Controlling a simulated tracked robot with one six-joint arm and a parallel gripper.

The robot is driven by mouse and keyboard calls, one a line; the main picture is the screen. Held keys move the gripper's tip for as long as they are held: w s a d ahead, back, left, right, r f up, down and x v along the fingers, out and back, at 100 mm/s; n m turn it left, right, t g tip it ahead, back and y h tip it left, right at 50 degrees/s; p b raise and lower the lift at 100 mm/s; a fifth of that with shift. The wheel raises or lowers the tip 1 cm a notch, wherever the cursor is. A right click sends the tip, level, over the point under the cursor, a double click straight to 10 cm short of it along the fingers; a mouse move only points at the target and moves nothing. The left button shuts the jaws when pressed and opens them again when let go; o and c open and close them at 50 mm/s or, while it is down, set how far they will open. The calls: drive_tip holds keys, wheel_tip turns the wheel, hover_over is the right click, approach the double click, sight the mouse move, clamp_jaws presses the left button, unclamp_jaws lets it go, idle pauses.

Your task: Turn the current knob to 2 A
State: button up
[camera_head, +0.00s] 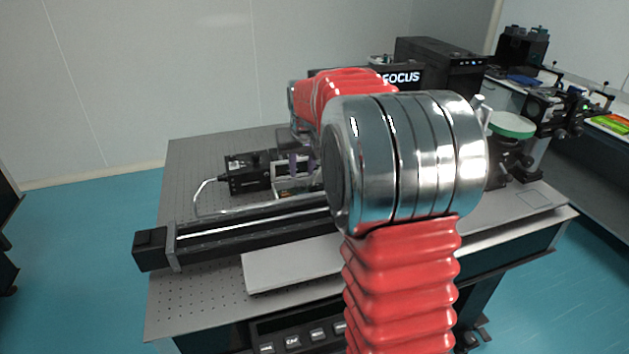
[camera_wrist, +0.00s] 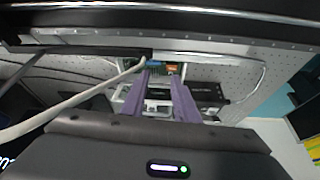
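My gripper (camera_wrist: 160,75) shows two purple fingers in the wrist view, apart with nothing visible between them. In the head view the purple fingers (camera_head: 299,162) point down, mostly behind my arm. Beyond the fingertips in the wrist view is a small device with a blue part (camera_wrist: 154,64) and an orange part (camera_wrist: 172,69). In the head view a small light-framed unit (camera_head: 290,185) lies just below the fingers, partly hidden by my arm. I cannot make out the current knob or a current reading in either view, nor whether the fingers touch anything.
A perforated optical table (camera_head: 200,310) carries a long black linear rail (camera_head: 250,228) and a black device (camera_head: 245,172) with a pale cable (camera_head: 197,197). A black FOCUS box (camera_head: 440,62) stands behind. A green-topped round stage (camera_head: 512,125) is at right.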

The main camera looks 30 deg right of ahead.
drive_tip(key=m, duration=0.1)
approach(320, 185)
drive_tip(key=w, duration=0.1)
drive_tip(key=shift+a+f+g, duration=0.1)
drive_tip(key=shift+f+g, duration=0.2)
drive_tip(key=shift+f, duration=0.05)
drive_tip(key=shift+f, duration=0.1)
drive_tip(key=shift+x, duration=3.7)
drive_tip(key=shift+c, duration=0.7)
clamp_jaws()
drive_tip(key=shift+d, duration=0.3)
drive_tip(key=shift+a, duration=0.15)
